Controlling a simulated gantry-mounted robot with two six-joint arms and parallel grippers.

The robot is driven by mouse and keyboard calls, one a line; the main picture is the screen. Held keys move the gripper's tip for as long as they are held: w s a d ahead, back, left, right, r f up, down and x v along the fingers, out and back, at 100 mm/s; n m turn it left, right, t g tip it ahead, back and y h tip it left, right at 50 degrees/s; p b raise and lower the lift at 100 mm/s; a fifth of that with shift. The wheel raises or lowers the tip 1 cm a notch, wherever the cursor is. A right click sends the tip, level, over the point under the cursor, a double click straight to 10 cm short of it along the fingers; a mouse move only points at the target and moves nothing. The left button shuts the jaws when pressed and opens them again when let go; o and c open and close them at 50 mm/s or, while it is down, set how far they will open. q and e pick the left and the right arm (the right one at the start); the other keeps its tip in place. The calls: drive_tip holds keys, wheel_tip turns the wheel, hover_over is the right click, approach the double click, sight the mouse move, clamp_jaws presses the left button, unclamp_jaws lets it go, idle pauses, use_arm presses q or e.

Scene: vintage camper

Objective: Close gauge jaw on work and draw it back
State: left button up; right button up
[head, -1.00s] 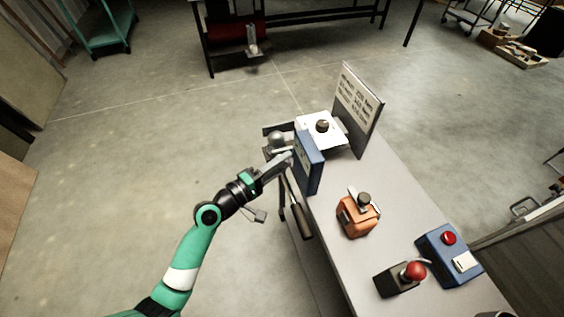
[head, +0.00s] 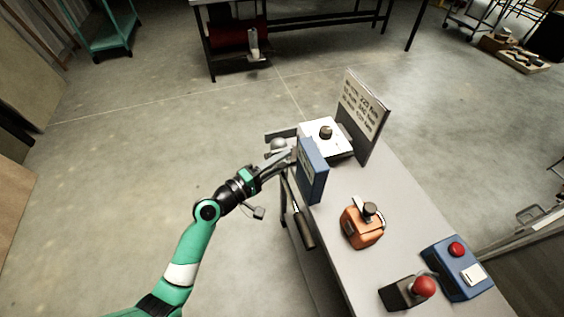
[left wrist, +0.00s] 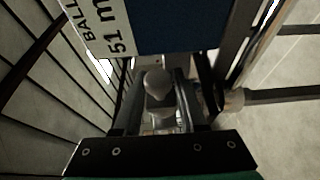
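A blue upright panel (head: 312,170) stands at the bench's left edge. In the left wrist view it shows at the top (left wrist: 185,25), with a white label reading "BALL" and "51 m". A grey ball (head: 278,146) sits just behind the panel, beside a dark bar (head: 281,134). My left gripper (head: 286,160) reaches the panel's left side, close to the ball. In the left wrist view its two fingers (left wrist: 157,105) stand apart, with a grey rounded piece (left wrist: 157,84) showing between them. Contact cannot be told. The gauge jaw is not clearly distinguishable. My right gripper is not in view.
A white plate with a dark knob (head: 326,132) and a lettered sign (head: 362,112) stand at the bench's far end. An orange device (head: 361,226), a red-knobbed lever (head: 422,287) and a blue button box (head: 457,268) are nearer. A dark handle (head: 303,232) hangs at the bench's left edge.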

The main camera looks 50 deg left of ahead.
use_arm(q)
drive_tip(key=shift+o, duration=1.1)
drive_tip(key=shift+a, duration=0.15)
drive_tip(key=shift+a+r, duration=0.1)
drive_tip(key=shift+a, duration=0.1)
drive_tip(key=shift+s+d, duration=0.15)
drive_tip(key=shift+s, duration=0.1)
drive_tip(key=s+p, duration=0.1)
drive_tip(key=s, duration=1)
drive_tip(key=shift+a+p, duration=0.35)
drive_tip(key=shift+a, duration=0.05)
